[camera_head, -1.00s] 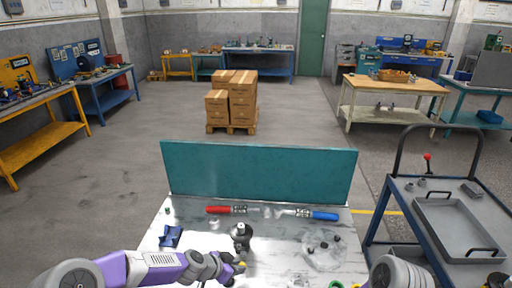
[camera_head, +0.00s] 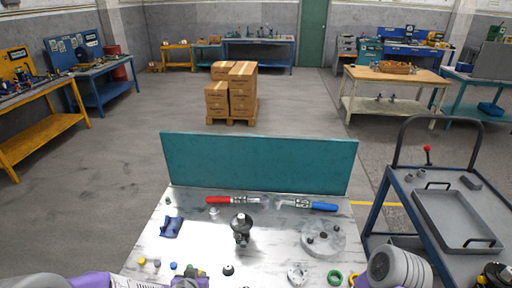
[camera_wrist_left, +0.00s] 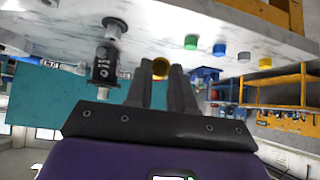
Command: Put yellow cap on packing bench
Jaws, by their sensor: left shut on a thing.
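My left gripper (camera_wrist_left: 162,80) is shut on a yellow cap (camera_wrist_left: 161,67), which shows between the fingertips in the left wrist view. In the head view the purple left arm is at the bottom edge, over the front of the metal-topped bench (camera_head: 150,245); the held cap is hard to make out there. Another yellow cap (camera_head: 141,261) lies at the front left of that bench and also shows in the left wrist view (camera_wrist_left: 265,63). I cannot tell which bench is the packing bench. My right gripper is not in view.
A blue cap (camera_head: 173,265) and a black-and-silver fitting (camera_head: 242,228) stand on the metal bench. A teal panel (camera_head: 260,163) rises at its back. A cart with a grey tray (camera_head: 455,218) is on the right. A wooden-topped table (camera_head: 365,76) and stacked boxes (camera_head: 240,92) stand farther off.

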